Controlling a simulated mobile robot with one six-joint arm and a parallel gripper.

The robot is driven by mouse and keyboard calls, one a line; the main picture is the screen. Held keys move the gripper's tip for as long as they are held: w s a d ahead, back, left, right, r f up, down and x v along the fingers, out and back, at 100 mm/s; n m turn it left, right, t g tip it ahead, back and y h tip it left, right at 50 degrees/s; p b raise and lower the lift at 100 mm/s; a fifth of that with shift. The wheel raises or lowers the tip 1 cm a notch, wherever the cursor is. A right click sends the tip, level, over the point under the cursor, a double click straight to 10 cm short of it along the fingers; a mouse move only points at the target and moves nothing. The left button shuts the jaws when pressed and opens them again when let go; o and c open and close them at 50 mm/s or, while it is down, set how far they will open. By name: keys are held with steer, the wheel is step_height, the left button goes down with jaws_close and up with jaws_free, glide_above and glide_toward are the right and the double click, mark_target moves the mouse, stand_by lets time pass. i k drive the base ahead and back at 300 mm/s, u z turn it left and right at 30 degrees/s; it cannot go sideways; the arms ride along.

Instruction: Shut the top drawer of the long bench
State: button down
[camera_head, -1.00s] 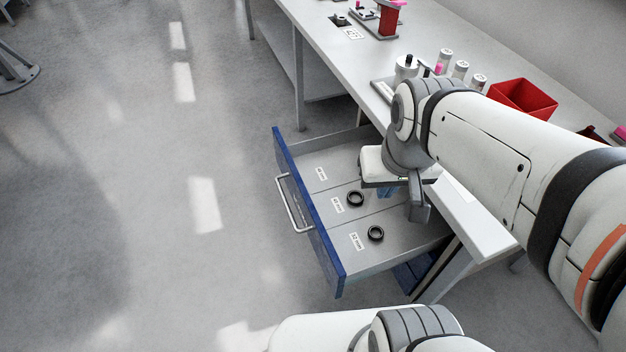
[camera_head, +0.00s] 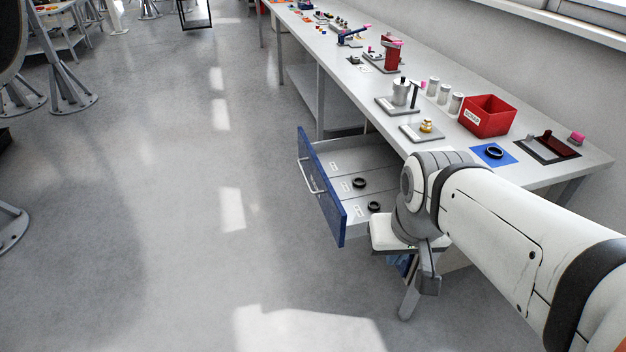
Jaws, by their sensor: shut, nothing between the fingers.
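The top drawer (camera_head: 347,196) of the long bench (camera_head: 460,168) stands pulled out toward the left. It has a blue front panel (camera_head: 321,192) with a silver bar handle (camera_head: 309,176). Inside are divided compartments with white labels and two black rings, one farther back (camera_head: 359,183) and one nearer (camera_head: 374,207). My gripper (camera_head: 404,258) is at the near right side of the drawer, pointing down. It is shut and empty; its fingers are mostly hidden under the hand. I cannot tell whether it touches the drawer's side. It is away from the front panel and handle.
On the bench are a red bin (camera_head: 487,117), a blue mat (camera_head: 482,156) with a black ring, a dark tray (camera_head: 545,149), white cylinders (camera_head: 444,94) and a plate with a brass part (camera_head: 426,126). The floor left of the drawer is clear. A stand's foot (camera_head: 12,228) is at far left.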

mark_target(331, 167)
steer(key=u, duration=0.95)
steer(key=i, duration=1)
steer(key=z, duration=0.05)
